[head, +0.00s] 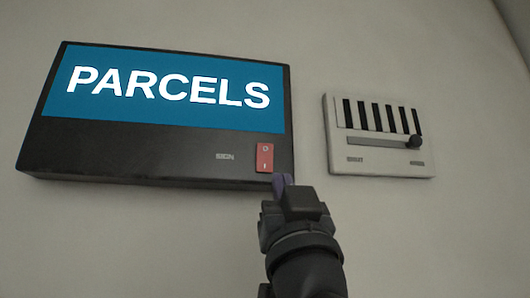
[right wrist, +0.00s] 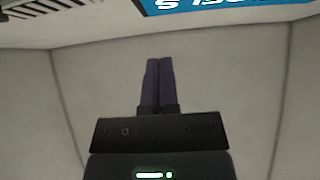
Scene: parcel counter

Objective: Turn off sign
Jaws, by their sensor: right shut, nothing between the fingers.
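The sign (head: 190,150) is a black box on the wall with a lit blue panel reading PARCELS. Its red rocker switch (head: 264,158), marked O at the top and I at the bottom, sits at the lower right beside the word SIGN. My right gripper (head: 283,182) is just below and slightly right of the switch in the head view; I cannot tell whether it touches. In the right wrist view its two fingers (right wrist: 158,85) are together and empty. The blue panel (right wrist: 220,5) shows at that view's top edge. My left gripper is not in view.
A white panel (head: 380,163) with black and white stripes and a dark slider knob (head: 415,142) is on the wall to the right of the sign. The wall (head: 440,240) around them is bare.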

